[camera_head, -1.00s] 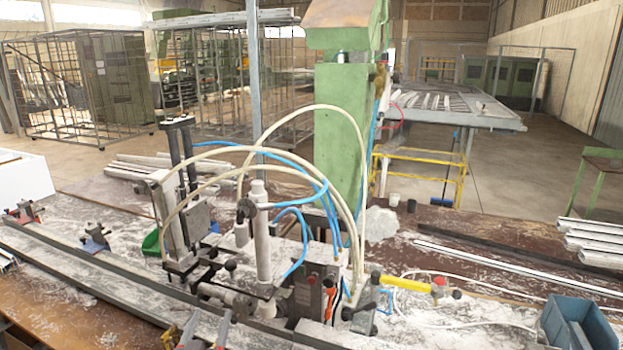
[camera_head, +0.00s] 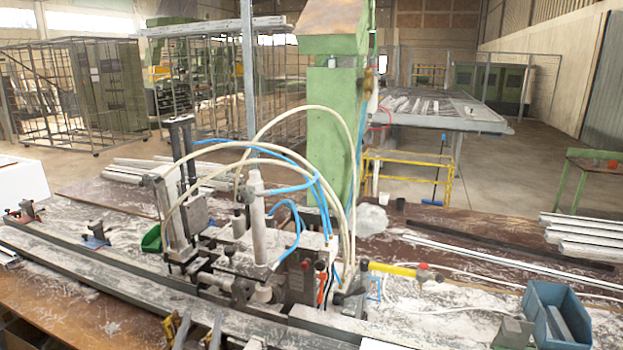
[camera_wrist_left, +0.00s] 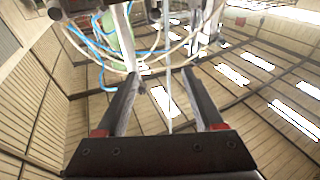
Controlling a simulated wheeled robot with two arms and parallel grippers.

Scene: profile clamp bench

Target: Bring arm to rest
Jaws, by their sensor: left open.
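My left gripper (camera_head: 196,325) is at the bottom edge of the head view, low in front of the profile bench. Its two fingers point up and stand apart. The left wrist view shows the open gripper (camera_wrist_left: 160,85) with two dark fingers and nothing between them. The fingers point up towards the roof there. The clamp machine (camera_head: 258,235), with its white and blue hoses, stands behind the gripper in the head view. I cannot tell how far apart they are. Most of the left arm is below the picture. I do not make out my right gripper.
A long grey rail (camera_head: 110,275) runs along the bench front, with small clamps (camera_head: 97,236) at the left. A blue bin (camera_head: 556,312) and a grey block (camera_head: 512,332) are at the lower right. White profiles (camera_head: 580,238) lie at the right. A green column (camera_head: 330,150) rises behind the machine.

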